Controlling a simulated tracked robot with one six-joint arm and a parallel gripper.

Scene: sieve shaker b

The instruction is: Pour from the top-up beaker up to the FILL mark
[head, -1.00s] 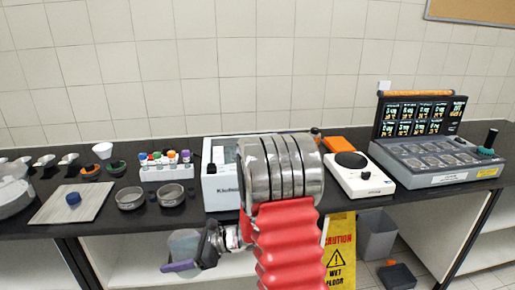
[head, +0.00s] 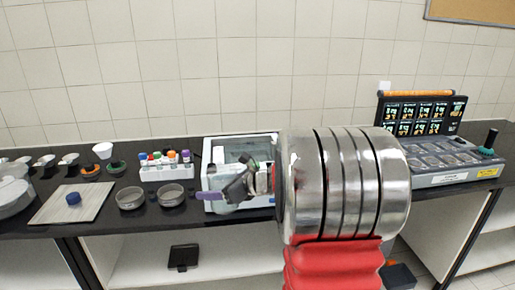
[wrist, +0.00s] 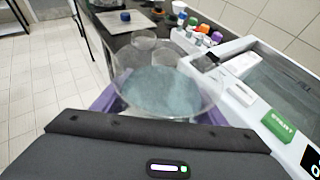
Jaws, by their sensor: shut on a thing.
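My gripper (head: 226,196) is in front of the white machine (head: 209,154) in the head view. In the wrist view its purple fingers (wrist: 160,112) are shut on a clear round beaker (wrist: 207,97). A pale blue-grey content shows through the beaker, and its surface level is hard to tell. The beaker is mostly hidden by the gripper in the head view. The white machine also shows in the wrist view (wrist: 233,50), to the right of the beaker, with a glassy basin or lid and a green START button (wrist: 280,124). I cannot make out a FILL mark.
Two round metal sieves (head: 131,198) (head: 171,194) stand left of the machine. A rack of coloured-cap bottles (head: 166,171) is behind them. A light board with a blue piece (head: 73,198) lies farther left. A grey console (head: 450,160) stands at the right.

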